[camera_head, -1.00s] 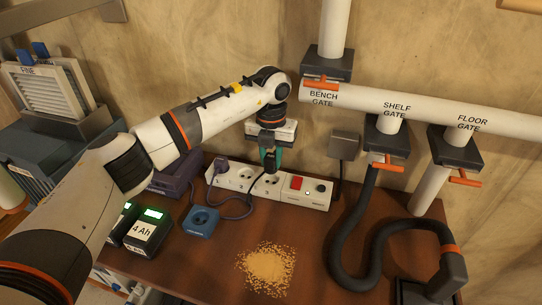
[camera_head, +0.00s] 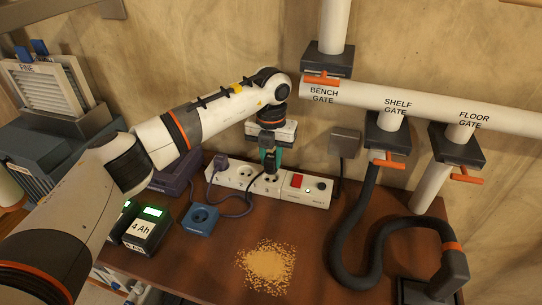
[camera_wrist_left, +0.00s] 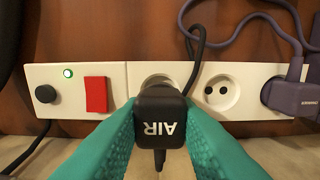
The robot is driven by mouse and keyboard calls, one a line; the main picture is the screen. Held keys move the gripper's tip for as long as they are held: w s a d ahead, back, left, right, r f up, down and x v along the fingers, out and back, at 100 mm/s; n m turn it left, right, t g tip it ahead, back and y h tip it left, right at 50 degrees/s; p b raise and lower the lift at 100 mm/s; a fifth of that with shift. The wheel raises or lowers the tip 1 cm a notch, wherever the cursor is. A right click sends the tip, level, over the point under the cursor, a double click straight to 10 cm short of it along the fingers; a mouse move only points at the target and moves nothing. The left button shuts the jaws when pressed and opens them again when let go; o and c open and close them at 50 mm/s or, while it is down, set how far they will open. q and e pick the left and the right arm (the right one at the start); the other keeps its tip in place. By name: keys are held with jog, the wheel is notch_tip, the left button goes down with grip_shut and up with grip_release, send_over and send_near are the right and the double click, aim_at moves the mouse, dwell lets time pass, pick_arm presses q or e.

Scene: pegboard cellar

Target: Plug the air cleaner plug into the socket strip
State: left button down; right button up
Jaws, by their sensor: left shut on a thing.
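The white socket strip (camera_head: 318,198) lies along the back of the bench; it also shows in the left wrist view (camera_wrist_left: 243,127). My left gripper (camera_head: 270,160) has teal fingers and is shut on the black air cleaner plug (camera_wrist_left: 161,116), marked AIR. In the wrist view the plug is in front of the socket beside the red switch (camera_wrist_left: 96,95) and covers most of it. I cannot tell whether its pins are in the holes. The socket to its right (camera_wrist_left: 222,93) is empty. A purple plug (camera_wrist_left: 286,94) sits in the end socket. My right gripper is not in view.
A blue socket block (camera_head: 200,221) and a battery charger marked 4 Ah (camera_head: 146,233) stand left on the bench. Sawdust (camera_head: 265,266) lies in front. A dark hose (camera_head: 340,262) curves on the right. The pipe (camera_head: 430,110) runs along the wall.

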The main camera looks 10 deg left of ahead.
aim_at(271, 168)
pick_arm(q)
jog(key=shift+f+b, duration=1.35)
jog(key=shift+f, duration=0.6)
dwell(4.6)
jog(key=shift+r, duration=0.1)
dwell(0.4)
jog(key=c, duration=1.1)
grip_release()
jog(key=shift+o, duration=0.8)
jog(key=o, duration=0.4)
jog(key=shift+r, duration=0.1)
jog(key=shift+c, duration=0.2)
